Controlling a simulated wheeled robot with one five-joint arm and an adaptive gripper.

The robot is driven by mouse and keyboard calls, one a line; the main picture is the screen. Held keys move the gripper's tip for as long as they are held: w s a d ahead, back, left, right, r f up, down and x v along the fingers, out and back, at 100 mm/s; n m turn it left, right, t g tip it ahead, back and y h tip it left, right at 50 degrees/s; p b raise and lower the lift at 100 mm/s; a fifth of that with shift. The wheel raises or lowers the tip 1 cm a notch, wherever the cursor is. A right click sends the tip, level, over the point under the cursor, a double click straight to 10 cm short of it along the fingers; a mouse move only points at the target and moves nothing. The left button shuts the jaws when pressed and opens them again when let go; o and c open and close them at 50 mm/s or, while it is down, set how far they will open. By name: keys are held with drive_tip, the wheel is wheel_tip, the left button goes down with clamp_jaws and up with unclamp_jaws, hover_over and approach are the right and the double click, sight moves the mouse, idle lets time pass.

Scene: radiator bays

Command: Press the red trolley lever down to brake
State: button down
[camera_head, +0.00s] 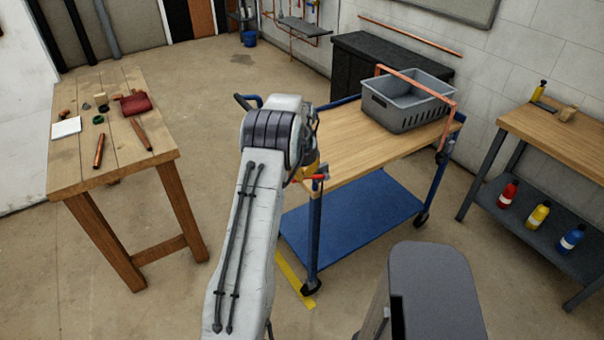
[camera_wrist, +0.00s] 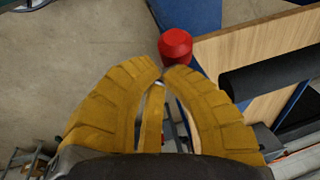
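The red trolley lever (camera_head: 312,178) is at the near left corner of the blue trolley (camera_head: 366,232), just below its wooden top. In the head view it looks close to level. Its red knob (camera_wrist: 175,46) shows in the wrist view just beyond my fingertips. My gripper (camera_wrist: 164,72) has yellow fingers whose tips nearly meet, with nothing clearly held between them. In the head view a little yellow of my gripper (camera_head: 308,164) shows right above the lever; the rest is hidden behind my arm. I cannot tell whether the fingertips touch the knob.
A grey crate (camera_head: 398,120) and a copper pipe frame (camera_head: 453,104) are on the trolley top. A wooden workbench (camera_head: 78,172) with tools stands at left. A shelf bench (camera_head: 558,135) with bottles stands at right. The floor left of the trolley is clear.

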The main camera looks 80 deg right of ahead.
drive_tip(key=shift+w+a+f+b, duration=0.2)
drive_tip(key=shift+f+b, duration=0.25)
drive_tip(key=shift+b, duration=0.55)
wheel_tip(320, 180, down, 10)
drive_tip(key=w+a+b, duration=0.1)
drive_tip(key=b, duration=1)
drive_tip(key=shift+w+f, duration=0.15)
drive_tip(key=shift+w, duration=0.1)
drive_tip(key=shift+a, duration=0.1)
